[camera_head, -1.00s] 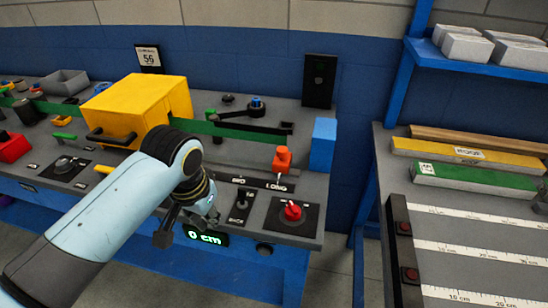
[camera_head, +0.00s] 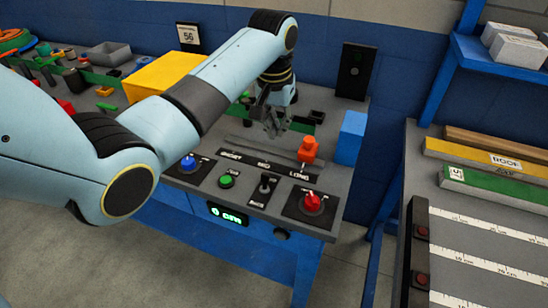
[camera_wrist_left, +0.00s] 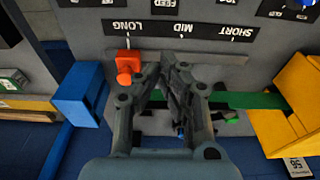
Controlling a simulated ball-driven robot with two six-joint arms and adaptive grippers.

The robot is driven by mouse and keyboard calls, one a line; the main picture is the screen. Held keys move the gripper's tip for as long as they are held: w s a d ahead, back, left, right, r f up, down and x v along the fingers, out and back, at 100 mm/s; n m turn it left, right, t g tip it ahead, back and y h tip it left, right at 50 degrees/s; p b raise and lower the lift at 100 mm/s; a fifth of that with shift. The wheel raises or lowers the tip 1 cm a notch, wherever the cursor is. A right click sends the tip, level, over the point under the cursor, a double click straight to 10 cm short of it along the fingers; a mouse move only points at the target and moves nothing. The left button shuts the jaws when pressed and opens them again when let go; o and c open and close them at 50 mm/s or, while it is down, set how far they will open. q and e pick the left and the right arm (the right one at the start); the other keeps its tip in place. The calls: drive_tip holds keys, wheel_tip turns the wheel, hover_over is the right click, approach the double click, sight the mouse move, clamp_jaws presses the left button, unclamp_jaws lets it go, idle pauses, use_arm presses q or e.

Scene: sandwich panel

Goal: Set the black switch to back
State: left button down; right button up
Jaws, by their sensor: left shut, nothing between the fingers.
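The black switch (camera_head: 266,184) stands on a small black plate on the front of the grey panel, between a green button (camera_head: 226,181) and a red knob (camera_head: 312,201). A label that seems to read BACK is at its near edge. I cannot tell which way the lever tips. My left gripper (camera_head: 274,126) is shut and empty, beyond the switch, above the panel behind the SHORT, MID, LONG strip. In the left wrist view the gripper (camera_wrist_left: 168,66) points at the panel beside the orange slider handle (camera_wrist_left: 127,64); the lever is out of that view.
A blue block (camera_head: 349,138) stands at the panel's right end. A yellow box (camera_head: 164,72) is at the left, partly behind my left arm. A blue knob (camera_head: 188,161) sits left of the green button. A measuring table (camera_head: 480,230) is to the right, across a gap.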

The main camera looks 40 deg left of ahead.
sight(265, 182)
use_arm(q)
drive_tip(key=f, duration=0.6)
drive_tip(key=w+f, duration=0.1)
drive_tip(key=f, duration=0.2)
drive_tip(key=shift+a+f+b, duration=0.1)
drive_tip(key=shift+f+b, duration=0.25)
drive_tip(key=shift+f, duration=0.05)
drive_tip(key=s, duration=0.1)
drive_tip(key=s+p, duration=0.1)
drive_tip(key=p, duration=0.1)
drive_tip(key=shift+s+d+r, duration=0.3)
drive_tip(key=shift+s+r, duration=0.1)
drive_tip(key=shift+s+d+p, duration=0.15)
drive_tip(key=shift+s+p, duration=0.25)
drive_tip(key=shift+s, duration=0.1)
drive_tip(key=shift+w+f, duration=0.1)
drive_tip(key=shift+w, duration=0.05)
